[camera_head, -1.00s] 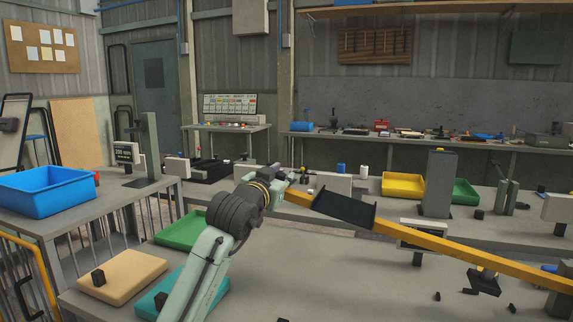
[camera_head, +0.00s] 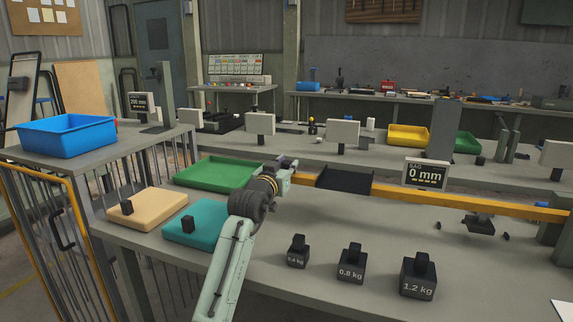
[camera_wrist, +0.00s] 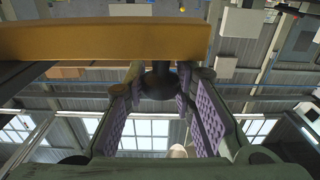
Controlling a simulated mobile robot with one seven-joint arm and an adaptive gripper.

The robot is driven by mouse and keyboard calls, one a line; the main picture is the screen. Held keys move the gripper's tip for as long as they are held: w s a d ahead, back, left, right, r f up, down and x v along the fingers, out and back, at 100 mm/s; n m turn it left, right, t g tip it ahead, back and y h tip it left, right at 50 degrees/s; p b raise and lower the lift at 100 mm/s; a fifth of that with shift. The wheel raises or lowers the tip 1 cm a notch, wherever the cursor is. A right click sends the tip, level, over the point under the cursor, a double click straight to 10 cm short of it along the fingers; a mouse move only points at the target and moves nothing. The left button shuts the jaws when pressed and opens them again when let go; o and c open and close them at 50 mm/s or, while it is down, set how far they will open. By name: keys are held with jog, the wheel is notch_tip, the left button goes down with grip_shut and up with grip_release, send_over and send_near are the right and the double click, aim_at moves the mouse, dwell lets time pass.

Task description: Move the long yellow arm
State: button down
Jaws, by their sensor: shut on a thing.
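The long yellow arm (camera_head: 455,202) runs from my gripper at its left end to a grey post on the right. It slopes slightly down to the right in the picture. A black tray (camera_head: 345,181) sits on its left part. My gripper (camera_head: 287,172) is at the arm's free left end. In the wrist view, the yellow arm (camera_wrist: 105,42) crosses the top of the picture, with a dark round knob (camera_wrist: 158,84) at its end. The purple-padded fingers of my gripper (camera_wrist: 160,95) are shut on this knob, one on each side.
Weights of 0.4 kg (camera_head: 298,252), 0.8 kg (camera_head: 352,266) and 1.2 kg (camera_head: 418,280) stand on the bench front. A sign (camera_head: 426,173) reads "SAG 0 mm". A green tray (camera_head: 217,174), teal pad (camera_head: 196,228) and beige pad (camera_head: 148,208) lie left.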

jog(key=c, duration=1.3)
grip_release()
jog(key=shift+f, duration=0.8)
jog(key=shift+a, duration=0.1)
jog(key=v, duration=0.4)
jog(key=r+v, duration=0.1)
jog(key=v, duration=0.7)
jog(key=shift+s+d+r, duration=0.1)
jog(key=shift+d+r, duration=0.1)
jog(key=shift+d, duration=0.05)
jog(key=shift+r, duration=0.1)
